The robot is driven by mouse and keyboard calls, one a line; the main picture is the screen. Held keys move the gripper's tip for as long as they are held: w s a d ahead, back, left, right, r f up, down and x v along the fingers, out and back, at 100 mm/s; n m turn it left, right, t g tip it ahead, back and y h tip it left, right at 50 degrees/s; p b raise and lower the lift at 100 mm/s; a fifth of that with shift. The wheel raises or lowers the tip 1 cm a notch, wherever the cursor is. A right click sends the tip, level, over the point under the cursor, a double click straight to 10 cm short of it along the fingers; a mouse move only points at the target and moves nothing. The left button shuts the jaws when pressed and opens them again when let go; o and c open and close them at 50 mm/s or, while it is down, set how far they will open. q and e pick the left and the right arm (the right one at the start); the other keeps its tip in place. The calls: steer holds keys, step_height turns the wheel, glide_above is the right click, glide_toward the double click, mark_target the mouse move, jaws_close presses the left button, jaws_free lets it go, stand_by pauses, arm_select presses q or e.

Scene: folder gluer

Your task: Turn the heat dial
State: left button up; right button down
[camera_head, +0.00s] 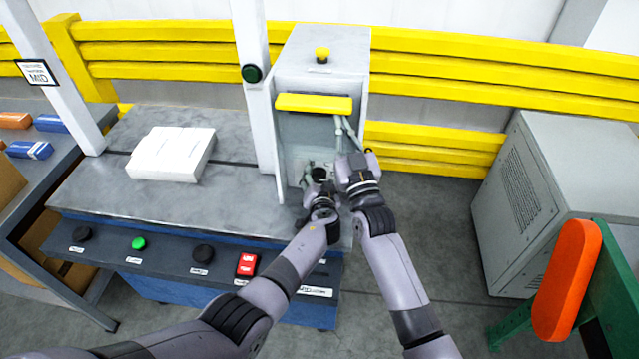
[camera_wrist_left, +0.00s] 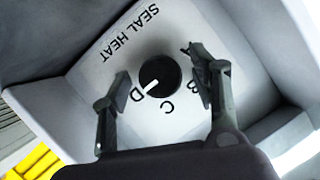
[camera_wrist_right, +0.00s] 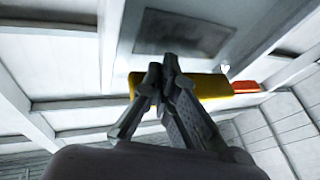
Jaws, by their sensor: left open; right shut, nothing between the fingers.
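The black heat dial (camera_wrist_left: 160,72) sits on a white panel marked SEAL HEAT in the left wrist view. Its white pointer aims at the letter D; C and B also show. My left gripper (camera_wrist_left: 160,82) is open, with one finger on each side of the dial. I cannot tell whether the fingers touch it. In the head view the dial (camera_head: 320,174) shows small and partly hidden inside the grey housing (camera_head: 320,55), by my left gripper (camera_head: 312,172). My right gripper (camera_wrist_right: 166,75) is shut and empty, its tips in front of the yellow flap (camera_wrist_right: 208,86).
In the head view, the yellow flap (camera_head: 314,103) is raised on the housing above the dial recess. White blanks (camera_head: 172,154) lie on the grey table. A front panel (camera_head: 165,259) carries several knobs and buttons. A grey cabinet (camera_head: 545,190) stands at right.

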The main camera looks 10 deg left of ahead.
arm_select(q)
steer(key=n+h, duration=0.2)
steer(key=n, duration=0.1)
steer(key=shift+a, duration=0.2)
steer(key=n+h, duration=0.2)
steer(key=n, duration=0.1)
steer(key=shift+a, duration=0.1)
steer(key=s+m, duration=0.1)
steer(key=s, duration=0.2)
steer(key=s+m+y, duration=0.1)
steer(key=s, duration=0.3)
steer(key=s+r+m+y, duration=0.1)
steer(key=s, duration=0.3)
steer(key=shift+d+g, duration=0.2)
steer(key=shift+g, duration=0.1)
steer(key=shift+d+f+m+y, duration=0.3)
steer(key=shift+f+m+y, duration=0.15)
steer(key=shift+m+y, duration=0.35)
steer(key=shift+s+d+m+y, duration=0.1)
steer(key=shift+d+m+y, duration=0.35)
steer(key=shift+m, duration=0.55)
steer(key=shift+d+r+m+t+y, duration=0.4)
steer(key=shift+d+m, duration=0.2)
steer(key=shift+m, duration=0.3)
steer(key=shift+s+d+r+m+t+y, duration=0.1)
steer(key=shift+d+r+m+t+y, duration=0.4)
steer(key=shift+d+r+m, duration=0.25)
